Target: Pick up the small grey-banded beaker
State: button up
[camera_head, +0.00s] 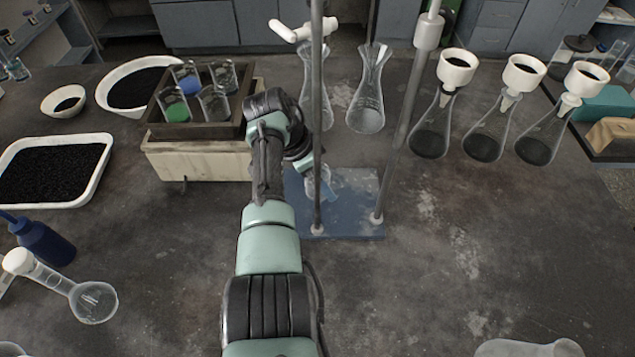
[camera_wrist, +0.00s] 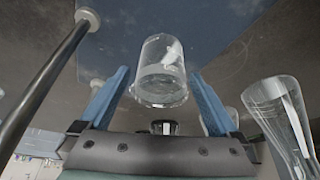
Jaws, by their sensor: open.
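A small clear glass beaker (camera_wrist: 160,62) with a faint greyish band and a white patch shows in the wrist view. It stands over the blue base plate (camera_wrist: 190,20), between my gripper's two blue fingers. My gripper (camera_wrist: 158,76) is open, with a gap visible on each side of the glass. In the head view the beaker (camera_head: 313,184) is mostly hidden behind my wrist and a stand rod. My gripper (camera_head: 327,188) is low over the blue plate (camera_head: 345,225) there.
Metal rods (camera_head: 398,140) rise from the plate close to my gripper. Conical flasks (camera_head: 367,105) stand behind it, and funnel-topped flasks (camera_head: 484,135) stand to the right. A wooden box (camera_head: 200,160) with several beakers is at left.

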jog(key=shift+x, duration=0.75)
jog(key=shift+c, duration=0.2)
jog(key=c, duration=1.4)
